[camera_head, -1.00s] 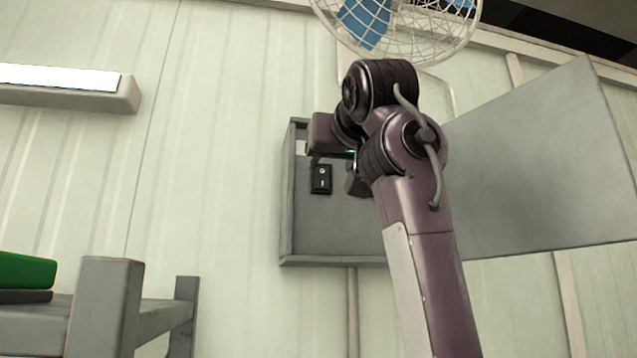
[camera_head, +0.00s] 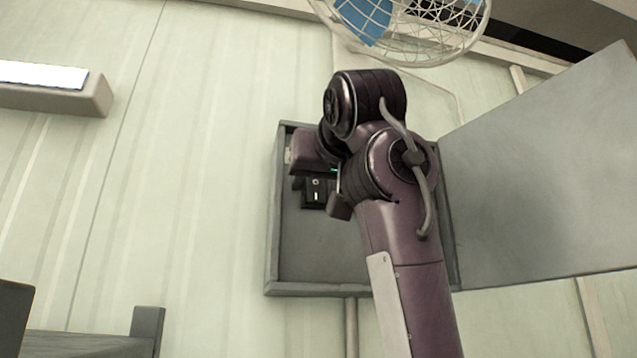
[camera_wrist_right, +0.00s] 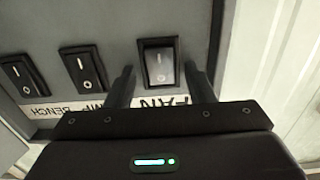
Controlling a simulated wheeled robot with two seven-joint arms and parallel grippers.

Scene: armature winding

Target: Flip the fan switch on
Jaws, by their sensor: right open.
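In the head view a black rocker switch (camera_head: 316,193) shows at my right gripper (camera_head: 320,191), inside the grey wall box (camera_head: 315,255). My arm hides the box's right part. I cannot tell the rocker's position. The fan (camera_head: 400,25) is cut off at the top. My left gripper is out of view.
Two more rocker switches (camera_wrist_right: 82,70) (camera_wrist_right: 22,78) sit beside the fan switch, over partly hidden labels. The box's open door (camera_head: 550,175) spreads to the right. A wall lamp (camera_head: 50,90) and a grey frame (camera_head: 145,330) are at left.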

